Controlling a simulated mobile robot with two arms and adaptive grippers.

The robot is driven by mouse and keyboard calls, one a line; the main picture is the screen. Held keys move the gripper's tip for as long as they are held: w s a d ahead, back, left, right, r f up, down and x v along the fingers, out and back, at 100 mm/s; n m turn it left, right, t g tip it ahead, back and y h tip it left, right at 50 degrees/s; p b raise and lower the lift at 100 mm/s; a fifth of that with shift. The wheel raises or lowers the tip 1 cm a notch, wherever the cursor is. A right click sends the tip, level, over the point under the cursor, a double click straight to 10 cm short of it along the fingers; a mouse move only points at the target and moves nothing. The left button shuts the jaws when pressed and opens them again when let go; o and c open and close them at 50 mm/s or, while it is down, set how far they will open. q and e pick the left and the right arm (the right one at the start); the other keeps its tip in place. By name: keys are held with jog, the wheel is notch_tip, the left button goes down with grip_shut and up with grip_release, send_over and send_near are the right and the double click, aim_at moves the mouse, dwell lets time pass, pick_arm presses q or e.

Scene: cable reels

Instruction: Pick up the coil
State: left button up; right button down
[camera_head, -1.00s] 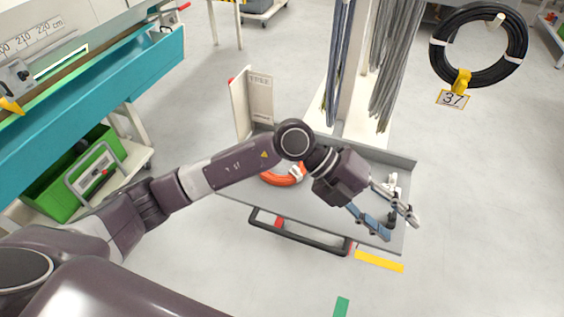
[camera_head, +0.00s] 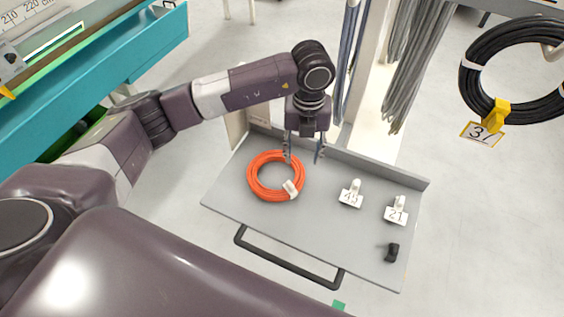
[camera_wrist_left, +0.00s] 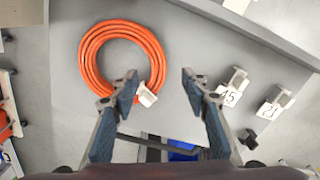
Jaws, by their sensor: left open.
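An orange coil (camera_head: 257,186) lies flat at the left end of a grey tray (camera_head: 290,222), with a white holder at its lower right edge. In the left wrist view the coil (camera_wrist_left: 86,62) is at the upper left. My left gripper (camera_head: 304,158) is open and empty, pointing down over the tray beside the coil's right edge. In the left wrist view its left finger overlaps the coil's lower right edge, and the white holder (camera_wrist_left: 147,95) shows between the fingers. I cannot tell the fingers' height above the tray. The right gripper is not in view.
White holders tagged 45 (camera_head: 351,195) and 21 (camera_head: 396,211) and a small black piece (camera_head: 392,253) are on the tray's right. A black coil (camera_head: 474,88) tagged 37 hangs at the upper right. Grey cables (camera_head: 410,65) hang behind the tray. A teal bench (camera_head: 120,65) is at the left.

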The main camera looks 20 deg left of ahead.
aim_at(300, 173)
pick_arm(q)
jog(key=f+p, duration=0.1)
jog(key=s+f, duration=0.1)
jog(key=f, duration=0.1)
jog(key=shift+a+f+p, duration=0.1)
jog(key=shift+f+p, duration=0.15)
jog(key=shift+p, duration=0.1)
jog(key=f, duration=0.2)
jog(key=shift+w+f+p, duration=0.25)
jog(key=shift+f+p, duration=0.1)
jog(key=shift+f, duration=0.5)
grip_shut()
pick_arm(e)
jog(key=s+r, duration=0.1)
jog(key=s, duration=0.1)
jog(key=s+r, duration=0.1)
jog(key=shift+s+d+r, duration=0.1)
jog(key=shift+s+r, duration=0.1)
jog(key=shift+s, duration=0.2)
